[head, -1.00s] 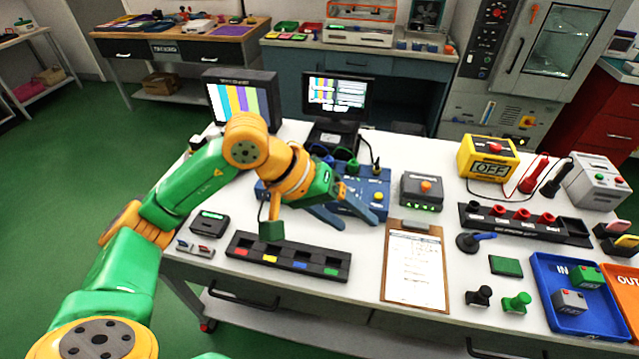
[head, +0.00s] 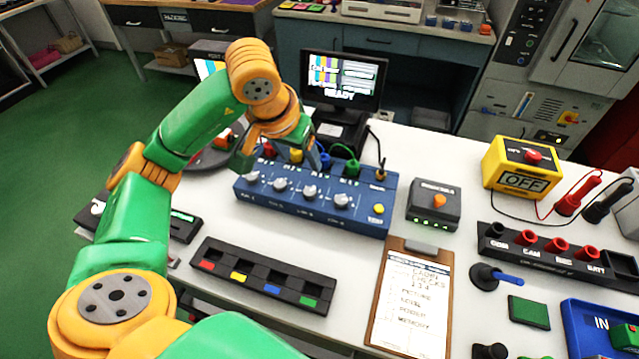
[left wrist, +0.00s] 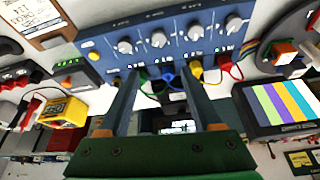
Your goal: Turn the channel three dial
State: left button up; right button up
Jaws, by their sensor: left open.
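A blue channel box (head: 375,190) stands mid-table with a row of several white dials along its front. The channel three dial (head: 309,191) is third from the left in the head view. In the left wrist view, which shows the box upside down, it is second from the left (left wrist: 158,40). My left gripper (head: 308,152) hangs over the cable-plug side of the box, behind the dials. In the left wrist view its two fingers (left wrist: 160,78) are apart, with nothing between the tips, and point toward the dials without touching them. My right gripper is out of view.
Coloured cables plug into the box's rear side, close to my fingers. A monitor (head: 343,80) stands behind. A black slotted strip (head: 262,277) lies in front, a clipboard (head: 410,305) front right, and a grey box (head: 434,206) to the right.

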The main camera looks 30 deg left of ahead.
pick_arm(q)
jog(key=b, duration=0.5)
send_near(309, 192)
jog(key=f, duration=0.1)
jog(key=p+x, duration=0.1)
jog(key=x, duration=0.6)
jog(key=shift+w+f, duration=0.1)
jog(key=shift+w, duration=0.1)
grip_shut()
